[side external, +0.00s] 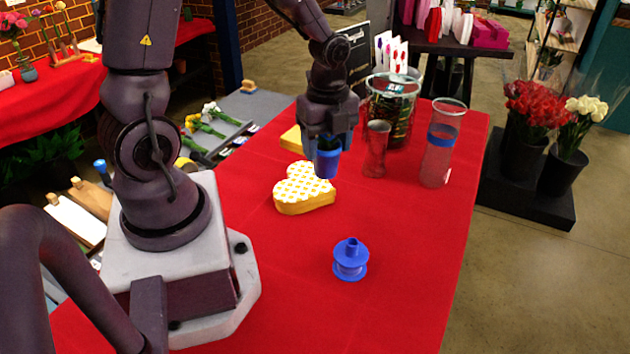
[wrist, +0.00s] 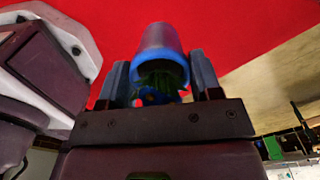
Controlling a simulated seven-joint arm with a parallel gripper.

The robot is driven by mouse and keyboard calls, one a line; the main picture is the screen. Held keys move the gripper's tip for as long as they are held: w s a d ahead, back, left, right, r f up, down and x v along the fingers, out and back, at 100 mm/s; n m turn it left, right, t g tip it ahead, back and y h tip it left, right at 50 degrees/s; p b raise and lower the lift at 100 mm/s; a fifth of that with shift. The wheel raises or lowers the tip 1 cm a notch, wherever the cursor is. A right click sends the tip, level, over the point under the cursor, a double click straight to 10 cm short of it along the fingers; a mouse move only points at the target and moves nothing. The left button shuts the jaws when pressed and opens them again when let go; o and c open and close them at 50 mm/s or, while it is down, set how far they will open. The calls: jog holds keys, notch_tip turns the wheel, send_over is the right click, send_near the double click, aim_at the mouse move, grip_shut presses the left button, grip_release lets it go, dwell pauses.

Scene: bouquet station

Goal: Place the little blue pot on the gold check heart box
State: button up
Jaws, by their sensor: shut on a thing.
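The little blue pot (side external: 327,160) hangs upright in my gripper (side external: 324,142), with some dark green plant at its top. My gripper is shut on it and holds it above the table, just behind and right of the gold check heart box (side external: 303,189) in the side view. The heart box has a white lid with gold checks and a gold side, and lies flat on the red cloth. In the wrist view the pot (wrist: 162,45) sits between the two fingers (wrist: 160,80). The heart box cannot be made out there.
A blue spool (side external: 350,259) stands on the red table (side external: 400,290) in front. A yellow box (side external: 292,139) lies behind.

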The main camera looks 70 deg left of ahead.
jog(key=s+a+n, duration=0.2)
jog(key=a+n, duration=0.1)
jog(key=a, duration=0.4)
send_over(307, 183)
jog(key=shift+a+f, duration=0.1)
jog(key=shift+f, duration=3.8)
jog(key=shift+f, duration=0.1)
jog(key=o, duration=1.1)
jog(key=shift+o, duration=0.2)
